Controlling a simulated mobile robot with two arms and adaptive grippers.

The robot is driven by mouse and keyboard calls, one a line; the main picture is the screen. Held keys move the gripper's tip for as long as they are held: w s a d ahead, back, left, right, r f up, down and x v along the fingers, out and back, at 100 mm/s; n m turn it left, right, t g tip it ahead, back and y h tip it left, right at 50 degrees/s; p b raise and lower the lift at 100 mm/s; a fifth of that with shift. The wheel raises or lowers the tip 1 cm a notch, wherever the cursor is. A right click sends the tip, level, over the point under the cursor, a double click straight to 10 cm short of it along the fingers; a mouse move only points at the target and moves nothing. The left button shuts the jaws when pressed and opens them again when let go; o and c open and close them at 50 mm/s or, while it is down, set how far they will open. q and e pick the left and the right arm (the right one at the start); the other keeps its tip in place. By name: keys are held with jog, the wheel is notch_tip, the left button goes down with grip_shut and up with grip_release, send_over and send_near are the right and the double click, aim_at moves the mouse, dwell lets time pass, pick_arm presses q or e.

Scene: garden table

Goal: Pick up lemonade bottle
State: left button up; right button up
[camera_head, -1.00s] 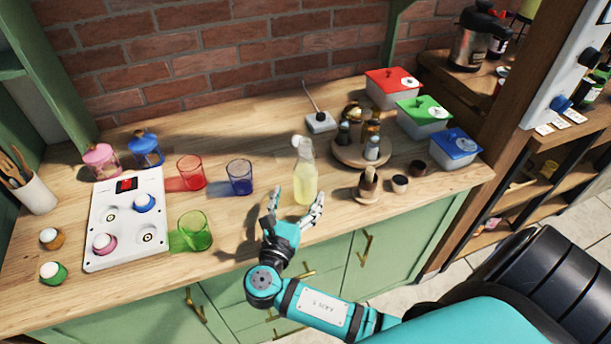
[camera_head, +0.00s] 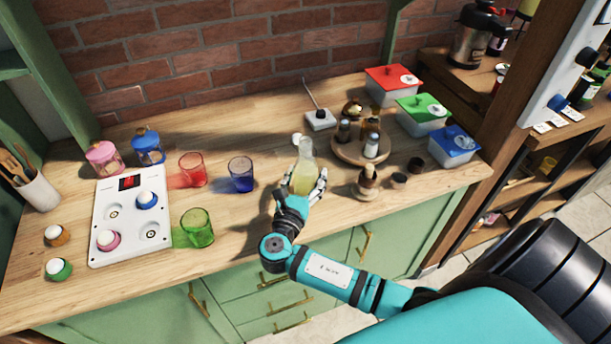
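The lemonade bottle (camera_head: 304,174) is clear with pale yellow liquid and stands at the front middle of the wooden counter (camera_head: 250,214). Its neck points up, and a white stopper (camera_head: 297,138) shows just left of the neck. My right gripper (camera_head: 305,188) reaches in from the front, with fingers on the left and right sides of the bottle's lower body, closed against it. The bottle's base is hidden behind the hand, so I cannot tell whether it touches the counter. My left gripper is not in view.
Blue (camera_head: 240,175), red (camera_head: 192,170) and green (camera_head: 197,228) glasses stand left of the bottle. A round wooden tray (camera_head: 345,155) with shakers is close behind right. A wooden-handled item (camera_head: 368,182) and small dark cups stand right. Lidded boxes (camera_head: 453,146) line the far right.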

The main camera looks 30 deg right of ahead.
grip_shut()
jog(key=shift+r, duration=0.2)
dwell(0.3)
